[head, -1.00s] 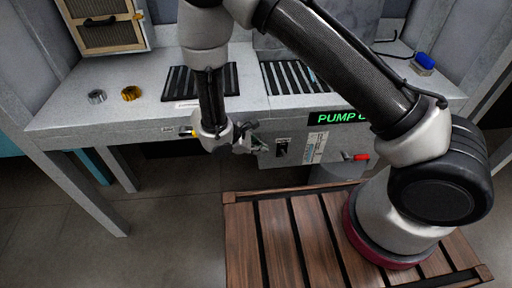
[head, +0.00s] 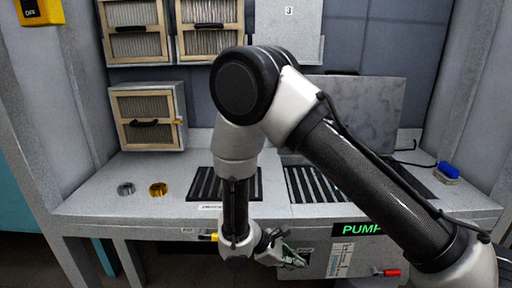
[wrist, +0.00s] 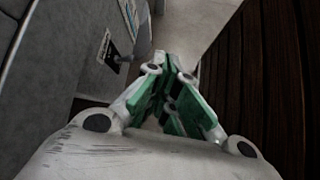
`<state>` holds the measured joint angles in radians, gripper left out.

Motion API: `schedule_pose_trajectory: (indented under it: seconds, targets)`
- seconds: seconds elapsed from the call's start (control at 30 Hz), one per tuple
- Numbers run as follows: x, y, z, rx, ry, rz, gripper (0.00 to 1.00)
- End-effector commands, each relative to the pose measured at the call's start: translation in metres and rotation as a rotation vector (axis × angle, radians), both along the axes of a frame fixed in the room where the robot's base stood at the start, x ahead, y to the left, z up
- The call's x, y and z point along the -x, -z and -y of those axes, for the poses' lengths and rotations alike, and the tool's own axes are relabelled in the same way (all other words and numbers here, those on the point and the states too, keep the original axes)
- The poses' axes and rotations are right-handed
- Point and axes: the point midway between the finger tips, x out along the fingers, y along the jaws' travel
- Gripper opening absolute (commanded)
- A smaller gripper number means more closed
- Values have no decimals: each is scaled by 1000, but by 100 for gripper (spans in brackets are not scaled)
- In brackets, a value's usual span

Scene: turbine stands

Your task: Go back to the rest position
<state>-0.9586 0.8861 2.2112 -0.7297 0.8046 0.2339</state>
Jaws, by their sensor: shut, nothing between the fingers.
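My gripper (head: 291,257) shows in the head view just in front of the bench's front panel, left of the green-lit pump sign (head: 358,229). In the wrist view my gripper (wrist: 172,85) has its green-padded fingers together with nothing between them. The grey panel with a black switch plate (wrist: 112,54) lies to the left of the fingers in the wrist view. My arm is bent, with its elbow high in front of the bench.
The grey bench (head: 100,205) carries a silver ring (head: 126,189), a gold ring (head: 158,189) and black slotted racks. A filter box (head: 148,117) stands at the back left. A blue-topped item (head: 448,171) lies at right. A red-handled valve (head: 388,272) sticks out in front.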

Motion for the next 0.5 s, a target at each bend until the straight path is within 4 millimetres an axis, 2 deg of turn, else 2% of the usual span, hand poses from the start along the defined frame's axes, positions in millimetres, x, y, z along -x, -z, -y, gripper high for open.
schedule_pose_trajectory:
  seconds: [0.03, 0.27, 0.5]
  targets:
    - [2, -22, 5, -18, 45, 6, 0]
    - [12, -107, 47, -124, 301, 28, 0]
    - [34, -202, 104, -339, 624, 101, 0]
